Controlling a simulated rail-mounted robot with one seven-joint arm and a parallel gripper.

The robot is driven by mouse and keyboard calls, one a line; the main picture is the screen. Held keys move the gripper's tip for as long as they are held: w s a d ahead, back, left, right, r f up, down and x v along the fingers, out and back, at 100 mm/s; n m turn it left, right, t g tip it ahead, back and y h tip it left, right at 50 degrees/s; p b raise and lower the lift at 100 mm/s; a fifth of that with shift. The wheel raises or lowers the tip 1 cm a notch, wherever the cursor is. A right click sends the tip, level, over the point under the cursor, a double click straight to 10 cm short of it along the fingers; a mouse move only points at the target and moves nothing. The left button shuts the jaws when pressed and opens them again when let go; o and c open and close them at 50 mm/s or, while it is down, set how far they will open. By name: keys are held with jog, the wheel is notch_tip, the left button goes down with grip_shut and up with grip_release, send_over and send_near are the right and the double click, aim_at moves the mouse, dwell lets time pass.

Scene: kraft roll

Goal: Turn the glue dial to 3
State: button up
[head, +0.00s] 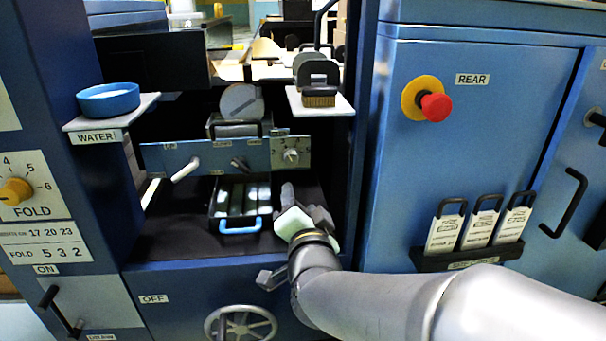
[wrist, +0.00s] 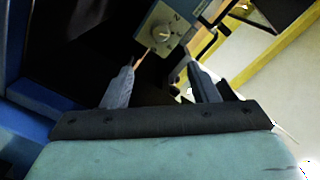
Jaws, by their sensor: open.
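A small pale round dial (head: 291,156) sits on a light plate at the right end of the blue control bar in the head view. In the wrist view the dial (wrist: 160,37) is near the top centre, with dark marks around it and a yellowish pointer line. The marks are rotated and too small to read surely, so its setting cannot be told. My gripper (head: 303,203) is open and empty, below the dial and apart from it. In the wrist view my gripper (wrist: 160,62) has a finger on each side, with the dial just beyond the gap.
A lever (head: 186,170) stands on the same bar, left of the dial. A tray with a blue handle (head: 240,227) lies below. A shelf with a stamp block (head: 319,100) juts out above the dial. A yellow FOLD knob (head: 15,191) is at far left; a red button (head: 435,107) is at right.

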jog(key=s+d+r+n+g+p, duration=0.3)
jog(key=s+d+r+g+p, duration=0.1)
jog(key=s+p, duration=0.3)
jog(key=s+d+r+n+g+h+p, duration=0.1)
jog(key=s+d+r+n+g+p, duration=0.1)
jog(key=s+d+g+p, duration=0.4)
jog(key=s+d+r+n+g+h+p, duration=0.1)
jog(key=s+d+r+n+g+p, duration=0.2)
jog(key=p, duration=1.2)
jog(key=s+d+r+g, duration=0.2)
jog(key=s+g, duration=0.2)
jog(key=s, duration=0.1)
jog(key=shift+s+r+n, duration=0.2)
jog(key=shift+r+n, duration=0.1)
